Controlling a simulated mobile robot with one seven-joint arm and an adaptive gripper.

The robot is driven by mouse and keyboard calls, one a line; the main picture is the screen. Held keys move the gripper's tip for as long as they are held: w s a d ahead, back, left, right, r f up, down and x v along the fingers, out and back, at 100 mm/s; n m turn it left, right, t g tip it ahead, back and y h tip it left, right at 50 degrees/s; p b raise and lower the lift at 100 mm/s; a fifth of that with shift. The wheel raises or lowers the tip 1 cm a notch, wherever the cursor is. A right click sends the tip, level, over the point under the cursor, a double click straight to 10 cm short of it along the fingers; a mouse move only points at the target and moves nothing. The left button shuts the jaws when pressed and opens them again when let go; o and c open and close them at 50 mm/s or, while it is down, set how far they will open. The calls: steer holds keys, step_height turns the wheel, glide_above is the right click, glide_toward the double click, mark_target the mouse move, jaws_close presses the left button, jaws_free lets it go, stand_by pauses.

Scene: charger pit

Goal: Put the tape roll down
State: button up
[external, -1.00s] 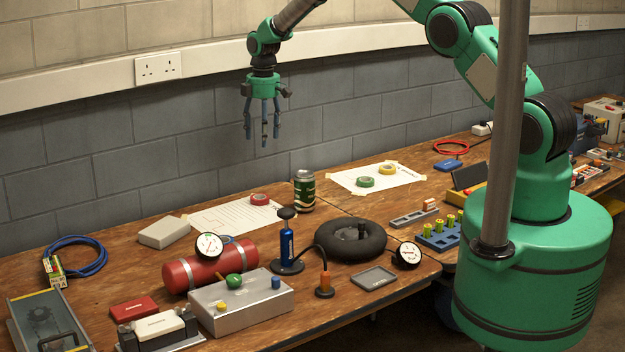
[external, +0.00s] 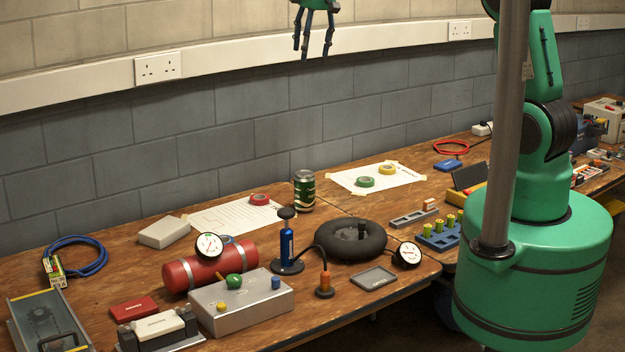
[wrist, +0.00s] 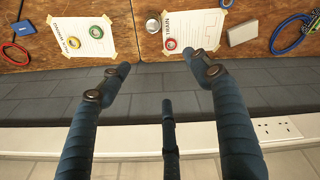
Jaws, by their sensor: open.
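Three tape rolls lie on paper sheets on the bench. The red tape roll (external: 259,199) lies on the left sheet (external: 222,219). The green tape roll (external: 364,182) and the yellow tape roll (external: 387,170) lie on the right sheet (external: 408,178). In the wrist view, the red roll (wrist: 171,44), green roll (wrist: 73,42) and yellow roll (wrist: 96,32) are beyond the fingers. My gripper (external: 314,50) is high above the bench at the top of the external view, its upper part cut off. Its fingers (wrist: 163,72) are spread in the wrist view, with nothing between them.
A green can (external: 304,191) stands between the two sheets. A black ring (external: 350,240), blue pump (external: 287,243), red cylinder (external: 210,267) and grey box (external: 240,303) crowd the front. A wall with a socket rail (external: 230,62) stands behind the bench.

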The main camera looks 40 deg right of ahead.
steer(key=s+d+r+m+t, duration=0.1)
steer(key=s+d+r+m, duration=0.1)
steer(key=s+r, duration=0.65)
steer(key=s+d+r+m+t, duration=0.1)
steer(key=s+r+m, duration=0.15)
steer(key=s, duration=1.05)
steer(key=s+d+f+m+t, duration=0.1)
steer(key=s+d+f+m, duration=0.1)
steer(key=s, duration=1.9)
steer(key=shift+f+m, duration=0.2)
steer(key=shift+m, duration=0.55)
steer(key=shift+s+d, duration=0.1)
step_height(320, 180, down, 4)
steer(key=b, duration=0.3)
steer(key=shift+r+b, duration=0.2)
steer(key=shift+b, duration=0.1)
steer(key=shift+o, duration=0.4)
steer(key=shift+r, duration=0.1)
